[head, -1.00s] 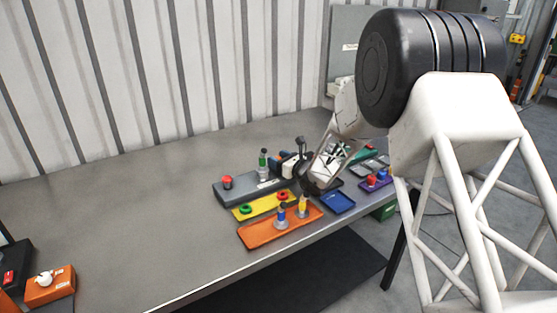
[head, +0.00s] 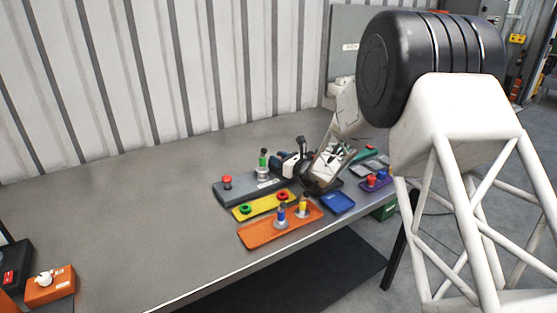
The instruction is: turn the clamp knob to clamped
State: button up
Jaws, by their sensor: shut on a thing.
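A grey fixture block (head: 240,190) lies on the workbench, with a red button (head: 227,182) at its left and a green-topped cylinder (head: 263,164) toward its right. My gripper (head: 287,164) is low at the right end of this block, just right of the green-topped cylinder. It is shut, with its fingers down at the block. The clamp knob is not clearly visible; the spot between my fingers is small and largely hidden by the gripper. I cannot read the knob's angle.
In front of the block lie a yellow tray (head: 262,207) with green and red rings, an orange tray (head: 262,235) with small upright pieces, and a blue tray (head: 338,203). A purple tray (head: 377,184) is at right. The bench's left-middle is clear.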

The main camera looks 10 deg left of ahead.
jog(key=shift+g, duration=0.3)
jog(key=n+g+y, duration=0.1)
jog(key=n+g, duration=0.2)
jog(key=g, duration=0.1)
jog(key=n+g+y, duration=0.1)
jog(key=n+g, duration=0.2)
jog(key=g, duration=0.1)
jog(key=shift+w+g, duration=0.15)
jog(key=shift+g, duration=0.25)
jog(key=n+g+h, duration=0.1)
jog(key=n+g, duration=0.1)
jog(key=g, duration=0.1)
jog(key=n+g+h, duration=0.1)
jog(key=n+g, duration=0.2)
jog(key=g, duration=0.1)
jog(key=shift+g, duration=0.3)
jog(key=shift+n+h, duration=0.3)
jog(key=o, duration=0.9)
jog(key=shift+r, duration=0.15)
